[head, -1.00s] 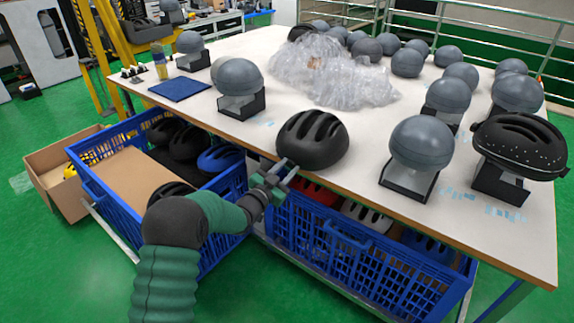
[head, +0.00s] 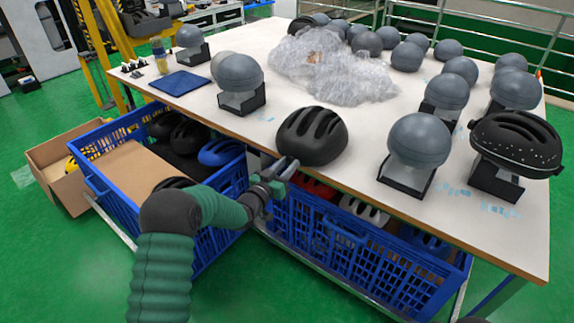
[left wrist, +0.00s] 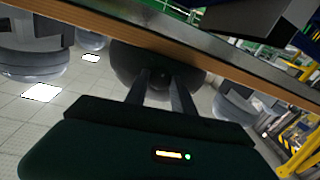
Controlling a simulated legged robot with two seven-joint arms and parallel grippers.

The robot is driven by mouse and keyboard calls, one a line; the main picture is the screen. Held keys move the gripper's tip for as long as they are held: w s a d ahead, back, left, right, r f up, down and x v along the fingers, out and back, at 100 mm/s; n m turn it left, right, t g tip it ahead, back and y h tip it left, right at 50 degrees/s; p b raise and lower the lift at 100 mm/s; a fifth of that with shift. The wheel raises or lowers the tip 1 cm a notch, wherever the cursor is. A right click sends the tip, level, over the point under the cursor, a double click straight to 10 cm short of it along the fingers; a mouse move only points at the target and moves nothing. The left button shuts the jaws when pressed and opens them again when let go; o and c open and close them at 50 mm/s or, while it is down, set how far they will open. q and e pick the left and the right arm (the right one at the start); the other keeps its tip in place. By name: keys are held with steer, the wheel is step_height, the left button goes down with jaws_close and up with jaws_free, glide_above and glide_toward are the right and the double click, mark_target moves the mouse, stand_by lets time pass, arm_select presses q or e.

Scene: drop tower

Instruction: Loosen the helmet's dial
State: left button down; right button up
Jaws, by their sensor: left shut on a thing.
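A black vented helmet (head: 312,136) sits on the front edge of the table. My left gripper (head: 291,164) reaches up from the left to the near lower rim of this helmet. In the left wrist view the helmet (left wrist: 128,62) shows as a dark round shape beyond the table edge. There the two fingers of my left gripper (left wrist: 161,80) close around a small dark round dial (left wrist: 159,76) at the helmet's rim. The dial is too dark to show any marking, and in the head view it is hidden. My right gripper is not in view.
The wooden-edged table (head: 235,136) holds several grey head forms, another black helmet (head: 515,143) on a stand and clear plastic wrap (head: 335,68). Blue crates of helmets (head: 335,235) stand under the front edge, close below my left arm. A blue mat (head: 180,83) lies back left.

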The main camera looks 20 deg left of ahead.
arm_select(q)
steer(key=shift+s+f, duration=0.1)
steer(key=shift+f, duration=0.35)
steer(key=c, duration=1.5)
jaws_free()
steer(key=o, duration=0.4)
steer(key=shift+w, duration=0.2)
steer(key=shift+o, duration=0.2)
steer(key=shift+r, duration=0.2)
steer(key=shift+s, duration=0.1)
steer(key=p+v, duration=0.2)
steer(key=v, duration=1.4)
steer(key=shift+s, duration=0.4)
steer(key=shift+a+f, duration=0.1)
